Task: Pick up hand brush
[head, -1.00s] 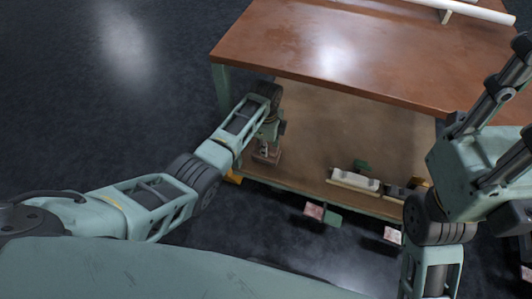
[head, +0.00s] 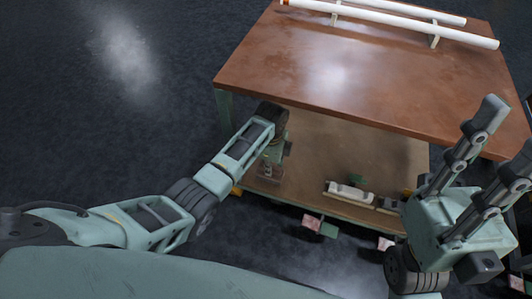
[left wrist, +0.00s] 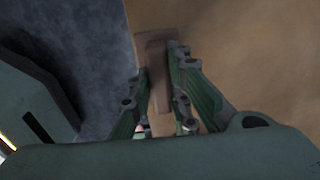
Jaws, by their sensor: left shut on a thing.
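The hand brush (left wrist: 152,48) is a brown, wooden-looking piece in the left wrist view, between the two green fingers of my left gripper (left wrist: 159,75). The gripper is shut on it. In the head view my left gripper (head: 270,163) reaches over the left end of the workbench's lower shelf, with the brown brush (head: 268,177) at its fingertips. Whether the brush touches the shelf is unclear. The bristles cannot be made out. My right gripper (head: 505,145) is raised at the right, with its fingers spread and empty.
The workbench has a brown top (head: 330,75) with long white tubes (head: 400,22) on supports. Its lower shelf (head: 330,155) holds a white-and-grey tool (head: 348,192) near the front edge. Dark floor is clear at the left.

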